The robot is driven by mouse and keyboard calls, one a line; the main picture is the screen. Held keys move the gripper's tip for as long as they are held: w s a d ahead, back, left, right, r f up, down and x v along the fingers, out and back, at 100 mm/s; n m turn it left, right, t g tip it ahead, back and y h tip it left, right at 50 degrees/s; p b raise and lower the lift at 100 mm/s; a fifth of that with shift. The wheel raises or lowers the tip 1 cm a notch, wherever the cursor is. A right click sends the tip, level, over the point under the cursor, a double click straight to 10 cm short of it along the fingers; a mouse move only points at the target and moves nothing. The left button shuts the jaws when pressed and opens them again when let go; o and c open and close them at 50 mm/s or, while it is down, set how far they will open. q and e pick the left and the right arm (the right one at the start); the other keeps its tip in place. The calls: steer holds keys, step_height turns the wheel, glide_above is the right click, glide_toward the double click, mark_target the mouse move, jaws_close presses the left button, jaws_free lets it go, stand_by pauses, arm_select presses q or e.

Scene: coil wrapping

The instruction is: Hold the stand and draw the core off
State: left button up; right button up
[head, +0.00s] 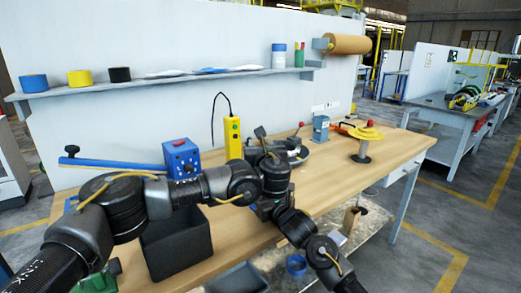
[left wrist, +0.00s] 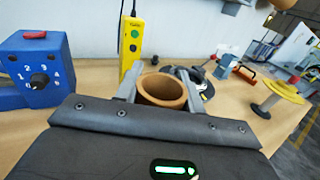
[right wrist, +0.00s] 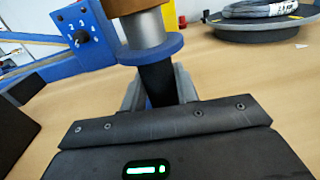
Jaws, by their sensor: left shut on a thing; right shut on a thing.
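The core is a brown hollow tube (left wrist: 163,92) between the fingers of my left gripper (left wrist: 160,78), which is shut on it. Its open top shows in the left wrist view, with no spindle visible inside. In the right wrist view, the core's lower part (right wrist: 125,6) is around or just above the stand's grey spindle. Bare spindle shows between the core and the stand's blue flange (right wrist: 150,50). My right gripper (right wrist: 158,76) is shut on the stand's black post (right wrist: 158,88) below the flange. In the head view my arms hide the core and stand.
A blue dial box (head: 181,157) and yellow pendant (head: 233,137) stand behind my left arm. A yellow-topped stand (head: 366,134) is at the right. A dark bin (head: 178,247) sits near the front.

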arm_select(q)
step_height(320, 180, up, 7)
steer(key=shift+f, duration=0.2)
stand_by(1.1)
arm_select(e)
steer(key=o, duration=1.2)
steer(key=v, duration=1.2)
arm_select(q)
steer(key=shift+f, duration=0.1)
arm_select(e)
steer(key=shift+f, duration=0.1)
